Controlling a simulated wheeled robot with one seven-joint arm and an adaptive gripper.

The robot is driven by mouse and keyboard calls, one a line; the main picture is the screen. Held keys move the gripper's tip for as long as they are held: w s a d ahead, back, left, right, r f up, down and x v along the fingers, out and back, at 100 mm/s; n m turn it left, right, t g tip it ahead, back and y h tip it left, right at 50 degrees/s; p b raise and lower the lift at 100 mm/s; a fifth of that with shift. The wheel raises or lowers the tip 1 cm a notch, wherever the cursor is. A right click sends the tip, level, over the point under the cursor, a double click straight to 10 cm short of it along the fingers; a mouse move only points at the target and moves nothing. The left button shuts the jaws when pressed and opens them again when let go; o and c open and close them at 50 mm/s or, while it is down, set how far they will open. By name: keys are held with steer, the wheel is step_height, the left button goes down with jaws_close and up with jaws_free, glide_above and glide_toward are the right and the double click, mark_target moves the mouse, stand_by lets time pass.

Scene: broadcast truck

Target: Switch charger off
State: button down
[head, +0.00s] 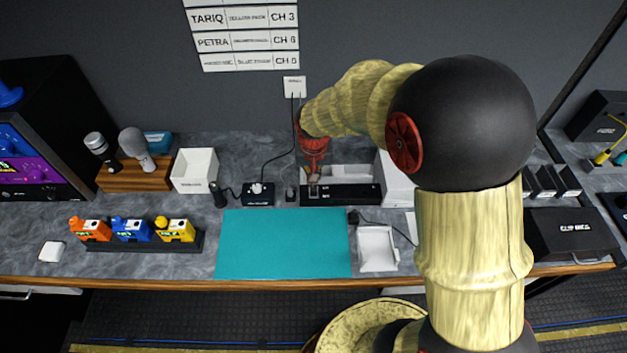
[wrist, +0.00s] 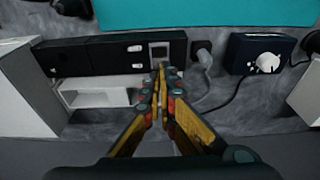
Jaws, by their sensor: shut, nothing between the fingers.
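The charger, a long black box (head: 350,194), stands at the back of the worktop behind the teal mat. In the wrist view the black box (wrist: 105,56) has small white marks and a grey, framed panel that looks like a switch (wrist: 159,52) at its right end. My gripper (head: 313,178) reaches down over the box's left end in the head view. In the wrist view my gripper (wrist: 161,72) is shut and empty, its tips at or just short of the grey panel's lower edge. I cannot tell whether they touch. The switch's position is unclear.
A dark box with a white knob (head: 258,193) and a plug with a grey cable (wrist: 203,60) stand beside the charger. White trays are behind it. The teal mat (head: 283,243) is bare. A white open box (head: 377,248) lies right of the mat.

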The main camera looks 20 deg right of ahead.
steer(key=s+a+r+p, duration=0.1)
steer(key=s+r, duration=0.3)
steer(key=r, duration=0.6)
steer(key=shift+a+p, duration=0.15)
steer(key=shift+p, duration=0.35)
steer(key=shift+s, duration=0.1)
steer(key=s+r+n+t, duration=0.1)
steer(key=s+r, duration=0.6)
steer(key=s, duration=0.2)
steer(key=s+r+n+t, duration=0.2)
steer(key=s+r, duration=0.5)
steer(key=s, duration=0.3)
steer(key=shift+s+d+r+n+t+y, duration=0.2)
steer(key=shift+s+d+n+t+y, duration=0.05)
steer(key=shift+s+n+t+y, duration=0.05)
